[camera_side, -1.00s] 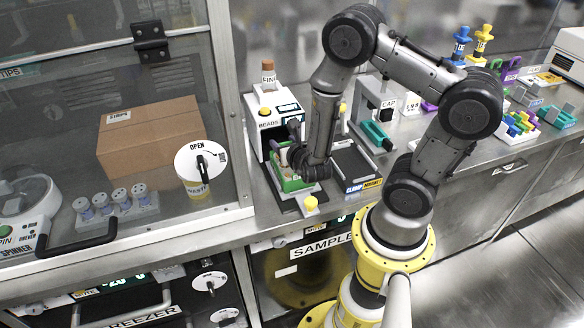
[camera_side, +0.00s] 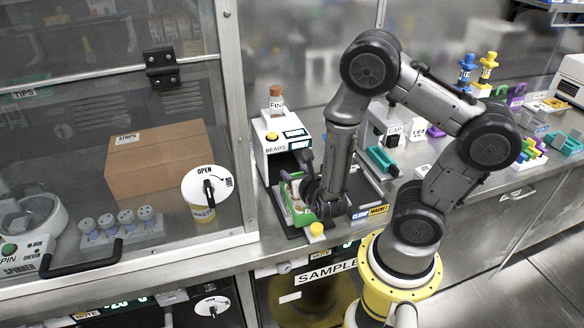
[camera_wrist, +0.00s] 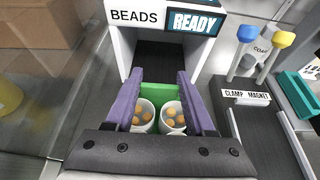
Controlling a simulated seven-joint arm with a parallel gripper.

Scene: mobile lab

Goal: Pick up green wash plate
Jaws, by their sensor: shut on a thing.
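The green wash plate (camera_wrist: 160,91) sits between the two purple fingers of my gripper (camera_wrist: 160,78) in the wrist view. In the side view the green plate (camera_side: 300,214) is in front of the beads machine (camera_side: 283,138), partly hidden by my wrist. My gripper (camera_side: 293,185) is shut on the plate there. I cannot tell whether the plate is clear of the surface under it.
The beads machine shows READY and has an opening facing the plate. A clamp magnet station (camera_wrist: 247,98) stands to the right. A glass-fronted cabinet holding a cardboard box (camera_side: 155,160) is on the left. A yellow button (camera_side: 316,229) is close in front of the plate.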

